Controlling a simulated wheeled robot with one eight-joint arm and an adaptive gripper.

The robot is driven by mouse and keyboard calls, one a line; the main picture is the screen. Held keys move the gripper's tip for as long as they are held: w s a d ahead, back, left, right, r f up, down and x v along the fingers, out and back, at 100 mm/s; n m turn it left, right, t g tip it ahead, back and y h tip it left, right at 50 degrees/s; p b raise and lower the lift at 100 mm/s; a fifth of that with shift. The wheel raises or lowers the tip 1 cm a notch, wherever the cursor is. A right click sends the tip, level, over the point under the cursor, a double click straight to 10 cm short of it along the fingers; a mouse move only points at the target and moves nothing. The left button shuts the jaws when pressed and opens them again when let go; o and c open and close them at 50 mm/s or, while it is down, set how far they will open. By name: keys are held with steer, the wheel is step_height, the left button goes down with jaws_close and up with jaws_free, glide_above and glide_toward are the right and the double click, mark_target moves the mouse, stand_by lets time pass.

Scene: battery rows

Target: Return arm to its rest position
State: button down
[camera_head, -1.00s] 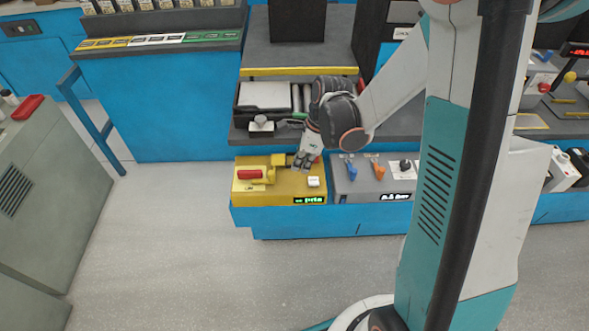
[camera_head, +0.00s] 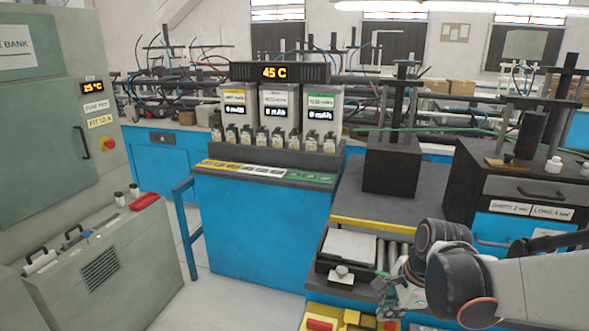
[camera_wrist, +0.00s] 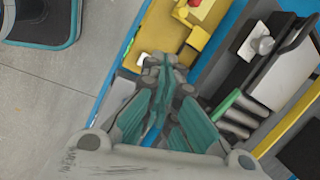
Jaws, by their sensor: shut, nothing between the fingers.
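My gripper (camera_head: 392,292) is at the lower right of the head view, at the end of my arm reaching in from the right. It is beside the front edge of the workbench, near the yellow box (camera_head: 352,318), which is cut off by the picture's bottom. In the wrist view my gripper (camera_wrist: 165,62) has its teal-backed fingers together with nothing held. The tips appear over or beside the yellow box (camera_wrist: 172,32), close to its white button (camera_wrist: 142,59). I cannot tell whether they touch it.
A dark tray (camera_head: 318,262) with a white block and grey rollers (camera_head: 392,252) lies just behind my gripper. A black block (camera_head: 391,168) and a grey drawer unit (camera_head: 525,190) stand farther back. Battery rows (camera_head: 275,137) are on the blue counter. Open floor (camera_wrist: 60,90) shows in the wrist view.

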steer(key=s+a+r+n+t+h, duration=0.1)
steer(key=s+r+n+t, duration=0.3)
steer(key=s+r+n, duration=0.6)
steer(key=s+n, duration=0.2)
steer(key=n, duration=0.5)
steer(key=shift+s+a+n+t+h, duration=0.2)
steer(key=shift+a+n+t+h, duration=0.1)
steer(key=shift+a+n+h, duration=0.1)
